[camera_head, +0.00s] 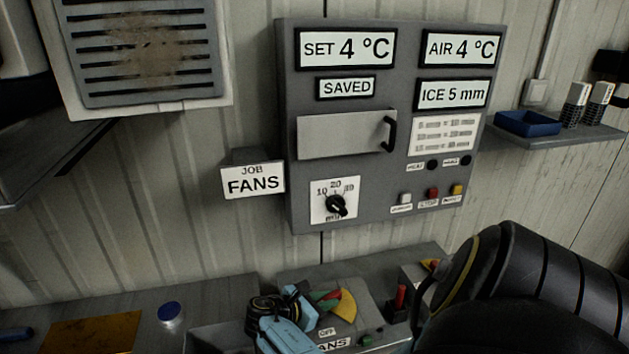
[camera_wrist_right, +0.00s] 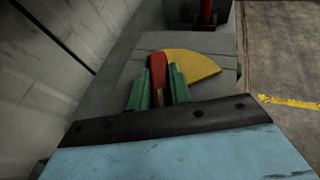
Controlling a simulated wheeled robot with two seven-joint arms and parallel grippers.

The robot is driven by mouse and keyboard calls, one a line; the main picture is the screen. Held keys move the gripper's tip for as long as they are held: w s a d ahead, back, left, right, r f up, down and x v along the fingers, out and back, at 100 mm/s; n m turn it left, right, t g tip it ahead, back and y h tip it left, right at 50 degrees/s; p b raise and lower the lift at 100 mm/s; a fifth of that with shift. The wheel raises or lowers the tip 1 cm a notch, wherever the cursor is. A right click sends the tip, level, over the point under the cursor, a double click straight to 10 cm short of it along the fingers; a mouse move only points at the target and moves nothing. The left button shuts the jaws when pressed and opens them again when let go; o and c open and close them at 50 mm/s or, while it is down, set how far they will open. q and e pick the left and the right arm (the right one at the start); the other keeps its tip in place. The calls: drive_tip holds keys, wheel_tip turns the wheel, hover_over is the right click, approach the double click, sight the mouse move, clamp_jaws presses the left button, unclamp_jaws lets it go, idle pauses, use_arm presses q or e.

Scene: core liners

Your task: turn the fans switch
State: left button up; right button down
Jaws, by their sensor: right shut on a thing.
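The fans switch has a red handle (camera_wrist_right: 158,72) in front of a yellow sector plate (camera_wrist_right: 205,64). In the head view the yellow plate (camera_head: 346,306) shows on a grey box, above a partly covered label (camera_head: 334,345) ending in "ANS". A small "OFF" label (camera_head: 327,332) sits beside it. My right gripper (camera_head: 323,299) has a light blue body and green fingers. In the wrist view its fingers (camera_wrist_right: 159,88) stand on both sides of the red handle, shut on it. The gripper hides part of the switch. My left gripper is not in view.
A wall panel (camera_head: 300,190) carries displays, a dial (camera_head: 336,205) and buttons. A sign (camera_head: 252,181) reads "JOB FANS". A red upright lever (camera_head: 401,297) and a green button (camera_head: 366,341) are right of the switch. A blue-capped jar (camera_head: 170,315) stands left.

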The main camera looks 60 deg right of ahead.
idle(0.3)
drive_tip(key=c, duration=1.3)
unclamp_jaws()
drive_tip(key=v, duration=0.7)
drive_tip(key=shift+a, duration=0.2)
